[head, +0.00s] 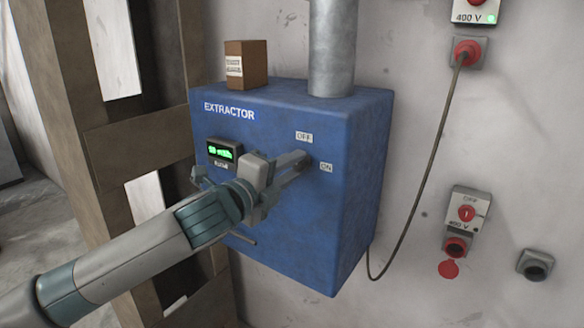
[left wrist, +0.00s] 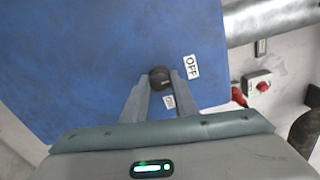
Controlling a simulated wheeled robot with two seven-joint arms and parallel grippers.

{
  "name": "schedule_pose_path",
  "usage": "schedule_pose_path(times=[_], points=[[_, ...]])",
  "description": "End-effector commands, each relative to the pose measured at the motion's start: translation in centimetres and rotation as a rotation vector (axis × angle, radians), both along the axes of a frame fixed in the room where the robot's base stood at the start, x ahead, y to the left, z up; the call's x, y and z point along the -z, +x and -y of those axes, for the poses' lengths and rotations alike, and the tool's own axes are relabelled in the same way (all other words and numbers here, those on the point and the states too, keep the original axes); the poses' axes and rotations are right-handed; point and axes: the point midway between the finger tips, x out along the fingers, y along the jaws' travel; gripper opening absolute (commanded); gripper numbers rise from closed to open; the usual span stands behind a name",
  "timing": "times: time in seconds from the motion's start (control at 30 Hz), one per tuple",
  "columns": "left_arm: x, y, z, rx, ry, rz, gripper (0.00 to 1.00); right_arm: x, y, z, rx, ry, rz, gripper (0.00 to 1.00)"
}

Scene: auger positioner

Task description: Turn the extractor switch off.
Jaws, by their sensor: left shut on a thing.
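The blue extractor box (head: 275,225) hangs on the wall, with a lit green display on its front face. Its switch is a dark round knob (left wrist: 160,77) in the left wrist view, beside the OFF label (left wrist: 192,67) and the ON label (left wrist: 169,102). In the head view the OFF label (head: 304,136) is above the ON label (head: 326,168). My left gripper (head: 303,160) reaches the box front beside these labels. In the left wrist view its fingers (left wrist: 161,84) are shut on the knob, one on each side. The knob's exact setting is hard to tell. My right gripper is not in view.
A small brown box (head: 246,64) stands on top of the extractor, beside a grey metal duct (head: 333,45). Red sockets (head: 466,52) and a hanging cable (head: 422,180) are on the wall to the right. Wooden beams (head: 135,135) stand at the left.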

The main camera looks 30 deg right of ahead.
Motion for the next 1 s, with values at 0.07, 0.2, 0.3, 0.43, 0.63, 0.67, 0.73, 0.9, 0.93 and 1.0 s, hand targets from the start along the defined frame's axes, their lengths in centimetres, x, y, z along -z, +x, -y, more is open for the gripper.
schedule_pose_path(times=[0.07, 0.2, 0.3, 0.43, 0.63, 0.67, 0.73, 0.9, 0.93, 1.0], points=[[-0.01, 0.1, -0.04, -0.002, -0.009, -0.02, 0.04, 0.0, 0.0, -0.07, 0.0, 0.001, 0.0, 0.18], [0.0, 0.11, -0.05, -0.002, -0.016, -0.038, 0.04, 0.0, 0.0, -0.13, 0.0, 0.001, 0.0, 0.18], [0.0, 0.1, -0.04, -0.002, -0.017, -0.041, 0.04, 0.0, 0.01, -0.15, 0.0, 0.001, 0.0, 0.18], [0.01, 0.1, -0.04, -0.002, -0.017, -0.041, 0.04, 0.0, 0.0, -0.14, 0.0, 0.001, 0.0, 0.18], [0.01, 0.1, -0.04, -0.001, -0.017, -0.041, 0.4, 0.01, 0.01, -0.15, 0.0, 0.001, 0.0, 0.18], [0.01, 0.1, -0.04, -0.001, -0.017, -0.041, 0.45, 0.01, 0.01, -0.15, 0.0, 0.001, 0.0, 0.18], [0.0, 0.08, -0.03, -0.001, -0.017, -0.041, 0.45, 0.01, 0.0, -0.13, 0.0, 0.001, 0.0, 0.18], [0.01, 0.05, -0.02, 0.0, -0.016, -0.04, 0.45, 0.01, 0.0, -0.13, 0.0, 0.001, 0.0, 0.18], [0.01, 0.04, -0.03, 0.0, -0.016, -0.04, 0.45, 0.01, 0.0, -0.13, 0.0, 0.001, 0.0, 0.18], [0.03, 0.01, -0.09, 0.0, -0.016, -0.04, 0.45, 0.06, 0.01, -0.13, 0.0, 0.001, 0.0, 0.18]])
